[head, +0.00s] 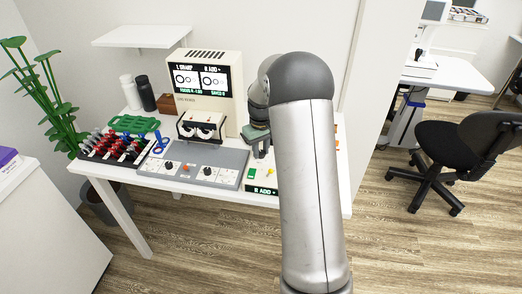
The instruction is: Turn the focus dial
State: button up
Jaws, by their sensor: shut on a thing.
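A grey control panel (193,158) lies on the white table, with small dark dials on its white plates, one at the left (169,165) and one at the right (207,171). Their labels are too small to read, so I cannot tell which is the focus dial. A cream test unit (229,105) behind has a screen (201,79) reading "L SHARP" and "R ADD +". My gripper (263,150) points down over a white and green box (261,187) right of the panel. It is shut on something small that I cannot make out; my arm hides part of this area.
A black rack (113,149) of red and dark pieces, with a green frame (134,124) by it, stands at the left. Bottles (146,93) and a brown box (166,104) are at the back left.

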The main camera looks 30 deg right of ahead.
aim_at(261, 152)
jog(key=shift+m, duration=1)
jog(key=o, duration=1)
notch_tip(261, 152, up, 18)
jog(key=shift+f, duration=0.2)
jog(key=shift+a, duration=0.1)
jog(key=s+a+f, duration=0.2)
jog(key=s+a, duration=1.1)
jog(key=s, duration=0.3)
jog(key=s+a+f, duration=0.2)
jog(key=s+f, duration=0.1)
jog(key=s, duration=0.4)
jog(key=s+a+f+n, duration=0.1)
jog(key=s+f, duration=0.3)
jog(key=s, duration=0.4)
jog(key=shift+s+a, duration=0.25)
jog(key=shift+a, duration=0.5)
